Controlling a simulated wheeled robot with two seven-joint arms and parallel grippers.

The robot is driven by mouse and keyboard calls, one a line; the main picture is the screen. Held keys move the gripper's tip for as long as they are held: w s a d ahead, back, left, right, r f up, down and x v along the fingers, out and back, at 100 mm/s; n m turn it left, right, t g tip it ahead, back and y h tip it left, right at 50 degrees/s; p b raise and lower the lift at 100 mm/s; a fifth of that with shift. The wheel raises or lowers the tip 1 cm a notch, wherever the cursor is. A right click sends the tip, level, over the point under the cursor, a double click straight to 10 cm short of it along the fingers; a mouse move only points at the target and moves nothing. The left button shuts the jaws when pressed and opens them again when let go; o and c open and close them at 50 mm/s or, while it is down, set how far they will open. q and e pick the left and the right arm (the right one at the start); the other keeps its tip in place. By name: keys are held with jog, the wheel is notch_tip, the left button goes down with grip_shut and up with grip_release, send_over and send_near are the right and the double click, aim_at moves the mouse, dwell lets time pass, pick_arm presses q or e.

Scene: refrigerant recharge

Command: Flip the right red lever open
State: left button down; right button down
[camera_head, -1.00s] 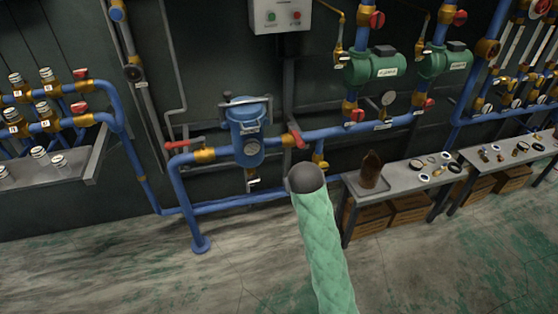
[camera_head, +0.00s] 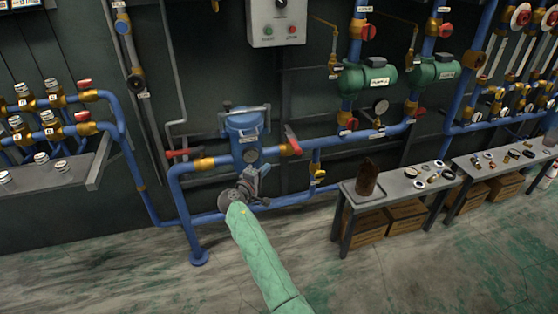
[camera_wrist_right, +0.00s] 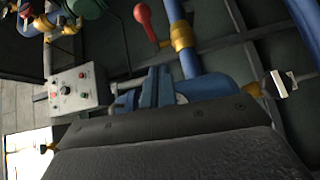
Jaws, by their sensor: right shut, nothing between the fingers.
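The right red lever (camera_head: 292,139) is on a brass valve on the blue pipe, just right of the blue filter housing (camera_head: 243,130). It slants down and to the right. A red lever (camera_wrist_right: 143,18) on a brass valve also shows at the top of the right wrist view. My right gripper (camera_head: 262,174) is in front of the housing's lower part, below and left of the right lever and apart from it. It is shut and empty. The left red lever (camera_head: 178,153) is left of the housing. My left gripper is out of view.
A grey control box (camera_head: 277,22) hangs on the wall above. A bench (camera_head: 402,184) with a brown container (camera_head: 367,178) and loose parts stands to the right. Blue pipes run beside and below the housing. The floor in front is clear.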

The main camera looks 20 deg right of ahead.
aim_at(293, 142)
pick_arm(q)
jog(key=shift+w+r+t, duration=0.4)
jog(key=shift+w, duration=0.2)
pick_arm(e)
jog(key=shift+w+a+r+n+t, duration=0.25)
jog(key=shift+r+n+t, duration=0.15)
jog(key=shift+n, duration=0.2)
jog(key=shift+d, duration=0.1)
